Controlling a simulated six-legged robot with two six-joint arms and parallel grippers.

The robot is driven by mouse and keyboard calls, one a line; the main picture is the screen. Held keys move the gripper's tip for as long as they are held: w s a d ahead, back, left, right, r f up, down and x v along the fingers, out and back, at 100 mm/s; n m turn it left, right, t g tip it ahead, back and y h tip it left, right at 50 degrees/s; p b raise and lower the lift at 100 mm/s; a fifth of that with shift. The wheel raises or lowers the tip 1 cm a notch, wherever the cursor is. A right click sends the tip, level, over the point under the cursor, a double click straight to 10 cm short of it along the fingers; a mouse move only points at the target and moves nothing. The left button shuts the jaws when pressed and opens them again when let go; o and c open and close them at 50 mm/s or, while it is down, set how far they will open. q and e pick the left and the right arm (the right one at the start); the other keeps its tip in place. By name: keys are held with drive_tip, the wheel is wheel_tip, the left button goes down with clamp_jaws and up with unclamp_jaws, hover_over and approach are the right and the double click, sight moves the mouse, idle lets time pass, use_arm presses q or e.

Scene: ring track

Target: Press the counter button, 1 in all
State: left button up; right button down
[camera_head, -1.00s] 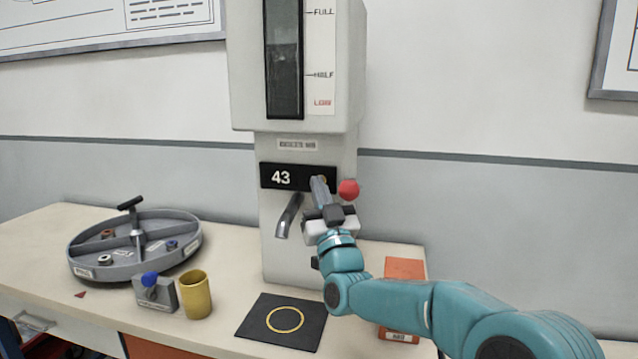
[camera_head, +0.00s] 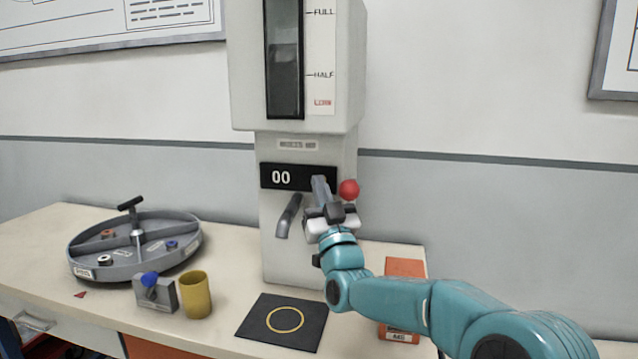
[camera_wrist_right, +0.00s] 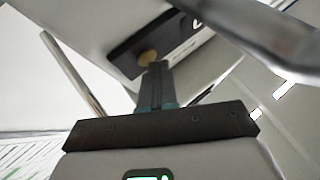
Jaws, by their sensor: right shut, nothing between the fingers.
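The counter display (camera_head: 281,177) on the dispenser reads 00 on a black panel. The counter button (camera_wrist_right: 148,57) is a small brass-coloured disc on that dark panel in the right wrist view. In the head view my gripper hides it. My right gripper (camera_head: 319,182) is shut and empty, its fingertips at the right part of the panel. In the right wrist view the shut fingers (camera_wrist_right: 156,70) point at the button and overlap its lower edge. I cannot tell whether they touch it. My left gripper is out of view.
A red knob (camera_head: 348,189) is close to the right of my gripper. A spout (camera_head: 288,216) hangs to its left, above a black mat (camera_head: 262,333) with a yellow ring. A yellow cup (camera_head: 195,296), a blue-knobbed block (camera_head: 155,296) and a divided round tray (camera_head: 77,262) stand left.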

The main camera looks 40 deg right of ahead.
drive_tip(key=shift+s+a+f+b, duration=0.1)
drive_tip(key=shift+s+a+b, duration=0.65)
drive_tip(key=shift+a+b, duration=0.2)
drive_tip(key=s+a+b, duration=0.1)
drive_tip(key=a, duration=0.1)
drive_tip(key=s+a+b, duration=0.1)
drive_tip(key=s+b, duration=0.1)
drive_tip(key=shift+s+a, duration=0.15)
drive_tip(key=shift+a, duration=0.2)
idle(0.6)
